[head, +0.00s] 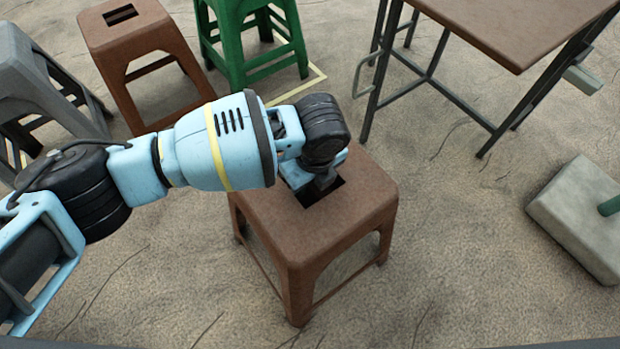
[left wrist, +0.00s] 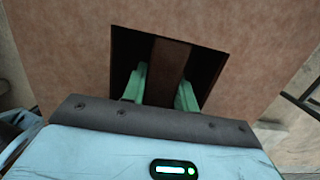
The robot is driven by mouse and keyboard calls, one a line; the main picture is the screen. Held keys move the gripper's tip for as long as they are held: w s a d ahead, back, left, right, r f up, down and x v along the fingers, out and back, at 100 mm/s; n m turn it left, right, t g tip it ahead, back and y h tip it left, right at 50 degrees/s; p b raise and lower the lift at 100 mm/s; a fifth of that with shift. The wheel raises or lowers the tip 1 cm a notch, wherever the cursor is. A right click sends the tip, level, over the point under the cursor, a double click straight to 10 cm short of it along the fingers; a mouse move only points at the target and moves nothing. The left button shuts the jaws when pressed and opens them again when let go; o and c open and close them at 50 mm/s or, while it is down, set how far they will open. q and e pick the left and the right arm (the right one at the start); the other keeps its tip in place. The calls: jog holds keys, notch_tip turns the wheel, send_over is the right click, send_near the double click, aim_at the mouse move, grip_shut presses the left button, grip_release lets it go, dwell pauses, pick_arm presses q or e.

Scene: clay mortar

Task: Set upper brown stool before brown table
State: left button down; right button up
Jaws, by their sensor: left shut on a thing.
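A brown stool (head: 350,215) with a slotted seat stands upright in the middle of the head view. My left gripper (head: 322,188) reaches down into its seat opening from the left. In the left wrist view, its green fingers (left wrist: 162,88) sit on both sides of the bar across the opening of the brown seat (left wrist: 265,50), shut on it. I cannot tell whether the legs touch the ground. The brown table (head: 520,25) is at the upper right, apart from this stool. A second brown stool (head: 122,38) stands at the upper left. My right gripper is not in view.
A green stool (head: 236,50) stands at the top, beside yellow floor marking (head: 298,90). A grey stool (head: 25,80) is at the left edge. A pale block (head: 575,215) with a green post lies at the right. Bare ground lies between held stool and table.

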pick_arm(q)
jog(key=shift+r, duration=0.2)
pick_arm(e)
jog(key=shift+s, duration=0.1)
pick_arm(q)
jog(key=shift+f, duration=0.15)
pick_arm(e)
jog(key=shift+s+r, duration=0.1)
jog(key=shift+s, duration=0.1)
pick_arm(q)
jog(key=c, duration=1.1)
grip_release()
jog(key=shift+f, duration=0.1)
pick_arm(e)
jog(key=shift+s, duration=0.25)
